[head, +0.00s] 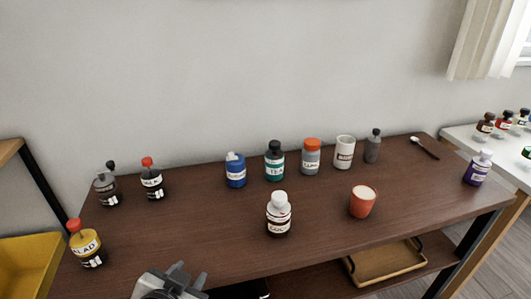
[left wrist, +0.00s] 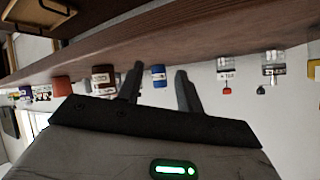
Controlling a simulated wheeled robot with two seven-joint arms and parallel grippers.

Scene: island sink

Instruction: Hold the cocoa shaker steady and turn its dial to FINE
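The cocoa shaker (head: 278,217) appears to be the dark brown jar with a white top and a white label, whose lettering is only partly legible. It stands upright near the middle of the dark wooden table. Its dial marks are too small to read. In the left wrist view, which is upside down, the jar (left wrist: 104,80) is left of the fingers. My left gripper (head: 180,272) is at the table's front edge, left of and nearer than the shaker. Its fingers (left wrist: 160,80) are apart with nothing held. My right gripper is not in view.
An orange-red cup (head: 362,203) stands right of the shaker. Behind are a blue bottle (head: 235,172), a teal bottle (head: 274,162), an orange-capped jar (head: 311,157) and a white cup (head: 344,153). Several dark bottles stand at left. The tabletop between gripper and shaker is clear.

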